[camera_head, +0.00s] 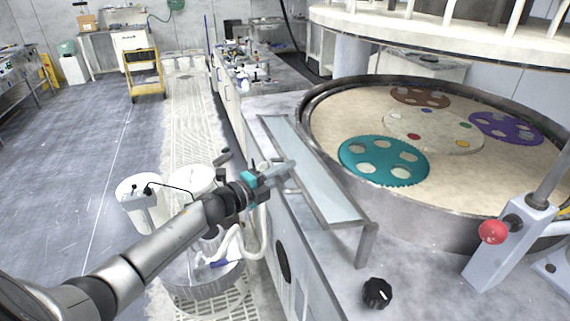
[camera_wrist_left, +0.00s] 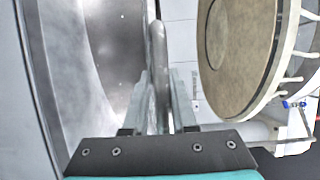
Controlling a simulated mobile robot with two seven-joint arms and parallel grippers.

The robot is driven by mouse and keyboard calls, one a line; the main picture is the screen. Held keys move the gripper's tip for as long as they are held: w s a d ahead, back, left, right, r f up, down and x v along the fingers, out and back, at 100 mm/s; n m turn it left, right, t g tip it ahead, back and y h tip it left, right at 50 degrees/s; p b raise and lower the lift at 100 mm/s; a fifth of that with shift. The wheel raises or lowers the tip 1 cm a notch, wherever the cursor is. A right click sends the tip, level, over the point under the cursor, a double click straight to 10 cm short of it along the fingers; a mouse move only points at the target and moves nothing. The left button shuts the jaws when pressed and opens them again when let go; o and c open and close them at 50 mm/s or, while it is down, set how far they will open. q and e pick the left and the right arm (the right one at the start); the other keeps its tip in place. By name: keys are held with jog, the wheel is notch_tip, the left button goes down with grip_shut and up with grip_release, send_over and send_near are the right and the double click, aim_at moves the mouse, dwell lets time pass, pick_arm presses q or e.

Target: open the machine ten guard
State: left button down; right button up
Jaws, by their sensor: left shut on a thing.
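The guard (camera_head: 335,192) is a long, narrow, pale see-through panel in a grey frame, along the front edge of the polishing machine. My left gripper (camera_head: 287,168) reaches over the machine's front edge to the guard's near side. In the left wrist view my left gripper (camera_wrist_left: 158,103) is shut on a rounded grey bar (camera_wrist_left: 157,50), which looks like part of the guard. The fingers hide part of the bar. My right gripper is not in view.
Behind the guard is the round platen (camera_head: 335,125) with teal (camera_head: 384,178), purple (camera_head: 515,129) and brown (camera_head: 420,97) toothed discs. A black knob (camera_head: 377,293) and a red ball knob (camera_head: 493,231) are at right. White buckets (camera_head: 195,182) stand below my arm. A yellow cart (camera_head: 144,72) is far off.

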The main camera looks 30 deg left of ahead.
pick_arm(q)
jog(key=r, duration=0.1)
jog(key=r+p, duration=0.1)
jog(key=shift+w+r, duration=0.3)
jog(key=shift+w, duration=0.05)
jog(key=shift+d, duration=0.1)
jog(key=c, duration=0.8)
grip_release()
jog(key=shift+c, duration=0.2)
jog(key=shift+s+f, duration=0.1)
jog(key=shift+f, duration=0.1)
jog(key=shift+s, duration=0.1)
jog(key=b+v, duration=0.1)
jog(key=v, duration=1.4)
